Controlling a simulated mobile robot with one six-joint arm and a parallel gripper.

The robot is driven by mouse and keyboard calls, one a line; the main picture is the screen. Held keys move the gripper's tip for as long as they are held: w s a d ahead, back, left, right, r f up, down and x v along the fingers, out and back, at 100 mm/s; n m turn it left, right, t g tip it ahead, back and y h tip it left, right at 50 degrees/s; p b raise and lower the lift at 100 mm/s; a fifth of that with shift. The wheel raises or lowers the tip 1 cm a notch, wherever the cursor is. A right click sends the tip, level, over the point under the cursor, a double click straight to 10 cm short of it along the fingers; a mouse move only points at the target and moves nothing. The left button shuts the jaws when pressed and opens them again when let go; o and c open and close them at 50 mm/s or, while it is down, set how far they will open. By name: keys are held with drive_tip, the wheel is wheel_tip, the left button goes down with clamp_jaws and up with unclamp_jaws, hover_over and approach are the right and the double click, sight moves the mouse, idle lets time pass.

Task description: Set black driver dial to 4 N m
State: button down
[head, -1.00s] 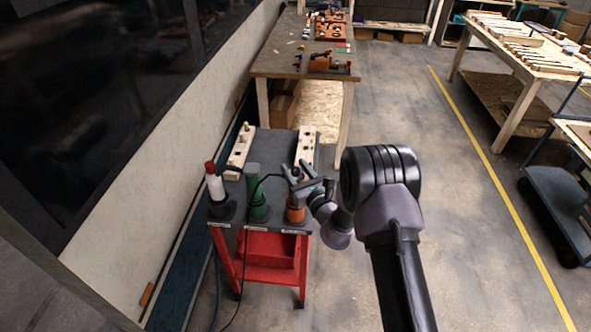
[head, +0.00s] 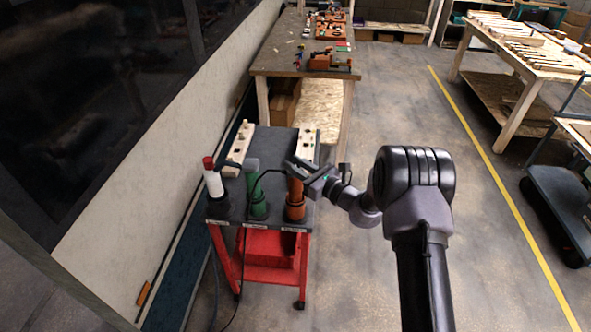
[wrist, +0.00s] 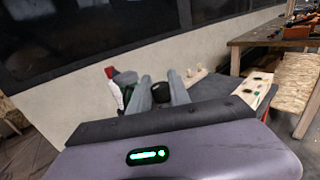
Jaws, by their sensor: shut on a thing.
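My gripper (head: 299,168) is at the right end of the cart, at the top of the orange holder (head: 296,212). It is shut on a dark thing, seemingly the black driver; in the wrist view a dark round part (wrist: 160,93) shows between the two pale fingers. The jaws hide most of the driver in the head view. Its dial and any scale marks are too small or hidden to read. The green holder (head: 257,206) stands to the left, and the white, red-topped tool (head: 213,180) farther left.
The dark cart top (head: 272,143) carries pale wooden racks (head: 241,143) behind the holders. A black cable loops near the green holder. The wall (head: 150,140) runs close along the left.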

drive_tip(key=n+g+y+b, duration=0.1)
drive_tip(key=g, duration=0.1)
drive_tip(key=n+g+y+b, duration=0.1)
drive_tip(key=n+g+b, duration=0.1)
drive_tip(key=n+g+y+b, duration=0.1)
drive_tip(key=g+b, duration=0.1)
drive_tip(key=shift+f+n, duration=0.25)
drive_tip(key=shift+n, duration=0.05)
drive_tip(key=shift+r+n+g+y+b, duration=0.1)
drive_tip(key=shift+n+g+y+b, duration=0.35)
drive_tip(key=shift+g+b, duration=0.4)
drive_tip(key=shift+r+n+g, duration=0.15)
drive_tip(key=shift+n+g, duration=0.1)
drive_tip(key=shift+g, duration=0.1)
drive_tip(key=c, duration=1.2)
unclamp_jaws()
drive_tip(key=s+d+p, duration=0.1)
drive_tip(key=d, duration=0.4)
drive_tip(key=s+d+p, duration=0.1)
drive_tip(key=d, duration=0.5)
drive_tip(key=s+d+p, duration=0.1)
drive_tip(key=d, duration=0.5)
